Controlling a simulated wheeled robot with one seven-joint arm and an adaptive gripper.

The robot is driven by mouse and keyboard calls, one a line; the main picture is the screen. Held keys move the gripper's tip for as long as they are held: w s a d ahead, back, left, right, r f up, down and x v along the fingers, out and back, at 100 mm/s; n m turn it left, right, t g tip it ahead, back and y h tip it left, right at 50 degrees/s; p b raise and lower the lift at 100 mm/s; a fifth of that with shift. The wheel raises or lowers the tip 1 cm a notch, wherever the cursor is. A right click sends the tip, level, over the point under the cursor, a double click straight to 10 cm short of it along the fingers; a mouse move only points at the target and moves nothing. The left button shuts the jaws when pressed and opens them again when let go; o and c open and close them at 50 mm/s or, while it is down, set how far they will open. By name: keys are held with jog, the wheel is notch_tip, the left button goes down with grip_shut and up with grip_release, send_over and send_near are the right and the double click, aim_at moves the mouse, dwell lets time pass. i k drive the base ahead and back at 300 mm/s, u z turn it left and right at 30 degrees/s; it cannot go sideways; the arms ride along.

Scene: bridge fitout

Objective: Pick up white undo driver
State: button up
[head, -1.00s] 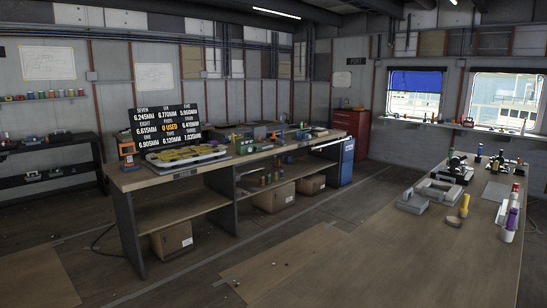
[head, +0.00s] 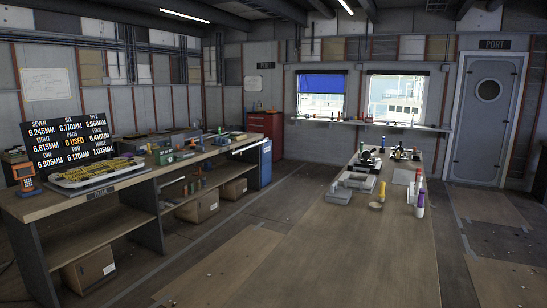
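I cannot make out for sure which item is the white undo driver. On the long wooden table (head: 345,250) at right stand several small upright coloured items. The nearest is a white piece with a purple top (head: 420,203), near the table's right edge. A yellow upright piece (head: 381,190) stands left of it, by a small tan round piece (head: 376,206). A red-topped piece (head: 418,174) stands farther back. My gripper is not in view.
A grey block (head: 338,197) and a grey tray (head: 358,182) sit on this table; its near part is bare. A workbench (head: 50,205) with a number board (head: 70,135) is at left. Floor between them is open. A door (head: 487,120) is at right.

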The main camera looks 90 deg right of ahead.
aim_at(419, 181)
jog(key=z, duration=1.3)
jog(key=i, duration=3.65)
jog(key=z, duration=2.05)
jog(key=i, duration=4)
